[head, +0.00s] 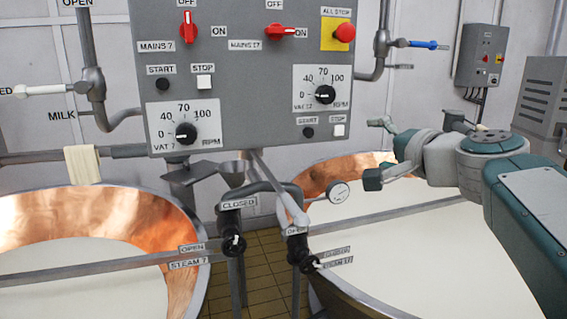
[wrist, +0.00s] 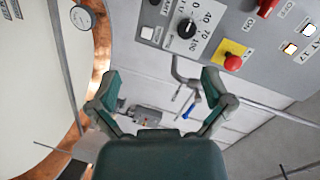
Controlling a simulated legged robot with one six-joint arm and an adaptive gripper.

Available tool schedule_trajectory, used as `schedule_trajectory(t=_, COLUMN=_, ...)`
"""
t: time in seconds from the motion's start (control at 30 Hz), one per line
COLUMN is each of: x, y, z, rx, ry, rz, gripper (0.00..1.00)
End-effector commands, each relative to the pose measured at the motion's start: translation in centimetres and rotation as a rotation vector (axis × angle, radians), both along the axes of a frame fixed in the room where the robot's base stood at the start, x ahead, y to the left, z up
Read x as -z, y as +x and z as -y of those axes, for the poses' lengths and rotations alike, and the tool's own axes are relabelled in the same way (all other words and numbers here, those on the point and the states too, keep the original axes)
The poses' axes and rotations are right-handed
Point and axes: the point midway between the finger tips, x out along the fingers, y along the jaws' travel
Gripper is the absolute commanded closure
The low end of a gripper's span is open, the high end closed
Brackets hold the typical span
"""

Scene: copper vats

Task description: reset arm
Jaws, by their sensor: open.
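My gripper (head: 376,152) is open and empty in the head view, with its two fingers apart, one above the other. It is in the air over the right vat (head: 440,262), to the right of the grey control panel (head: 240,80). The arm comes in from the right edge. In the wrist view my gripper (wrist: 160,80) also shows open, with nothing between its teal fingers. That view is rolled, with the panel (wrist: 230,40) at the upper right and a copper vat (wrist: 97,60) at the left. I see no contact with anything.
The left vat (head: 180,225) and right vat hold white liquid. The panel carries red mains switches (head: 189,28), speed dials (head: 185,132) and a red all-stop button (head: 345,33). A wall box (head: 482,57) hangs at right.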

Motion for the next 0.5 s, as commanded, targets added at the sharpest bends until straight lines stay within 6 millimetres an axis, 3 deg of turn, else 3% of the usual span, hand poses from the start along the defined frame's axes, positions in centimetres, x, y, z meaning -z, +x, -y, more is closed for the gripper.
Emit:
schedule_trajectory(t=0.27, x=6.0, y=-4.0, z=-2.6, rx=-0.09, ry=-0.214, rz=-0.125, gripper=0.0)
schedule_trajectory(t=0.37, x=9.4, y=-6.6, z=-3.6, rx=-0.142, ry=-0.339, rz=-0.195, gripper=0.0)
schedule_trajectory(t=0.5, x=15.5, y=-11.3, z=-4.4, rx=-0.232, ry=-0.564, rz=-0.316, gripper=0.0)
